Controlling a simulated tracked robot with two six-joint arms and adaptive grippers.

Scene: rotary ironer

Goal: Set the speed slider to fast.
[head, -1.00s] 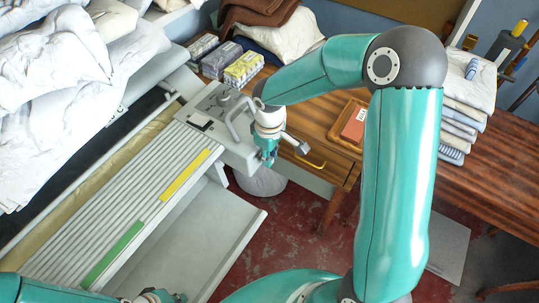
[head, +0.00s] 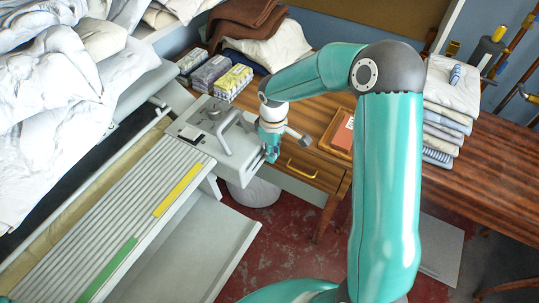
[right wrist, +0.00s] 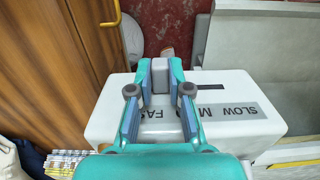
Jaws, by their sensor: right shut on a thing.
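The speed slider's grey knob (right wrist: 160,75) stands between the fingers of my right gripper (right wrist: 160,90) in the right wrist view. The gripper is shut on it. The knob is at the FAST end of the printed scale (right wrist: 222,111). SLOW is at the right end of this scale, and the last letters of FAST are covered by my finger. The dark slot (right wrist: 208,87) shows to the right of the knob. In the head view, my right gripper (head: 270,150) is at the end of the ironer's control housing (head: 215,140), and the knob is hidden. My left gripper is out of view.
A bent lever with a grey knob (head: 305,139) sticks out close beside my right gripper. A raised grey handle (head: 225,125) is on top of the housing. The wooden desk (head: 310,170) with a yellow drawer handle stands just to the right. Red floor is open below.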

